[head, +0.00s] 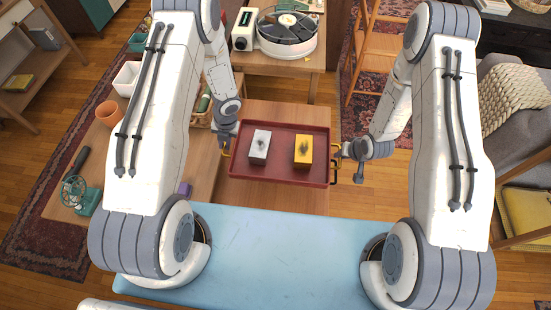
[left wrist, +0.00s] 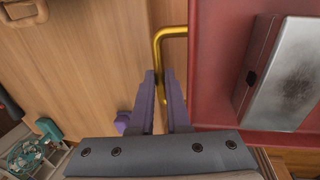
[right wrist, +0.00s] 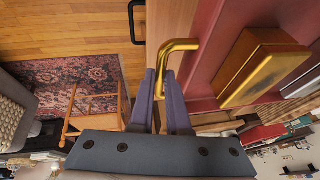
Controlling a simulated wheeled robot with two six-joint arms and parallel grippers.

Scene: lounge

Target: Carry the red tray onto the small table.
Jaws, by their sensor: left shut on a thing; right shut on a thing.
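The red tray (head: 278,178) is level in the middle of the head view, with a silver box (head: 259,147) and a yellow box (head: 303,150) standing on it. My left gripper (head: 226,146) is shut on the tray's left brass handle (left wrist: 172,32). My right gripper (head: 347,152) is shut on its right brass handle (right wrist: 180,46). The tray is over a light wooden surface (head: 272,109); I cannot tell how large the gap below it is. Which furniture is the small table is unclear.
A wooden stand with a white round-topped device (head: 287,35) is behind the tray. A wooden chair (head: 372,50) stands behind right. A terracotta pot (head: 108,114), a white pot (head: 127,78) and a green fan (head: 78,193) are at left. A grey sofa (head: 502,135) is at right.

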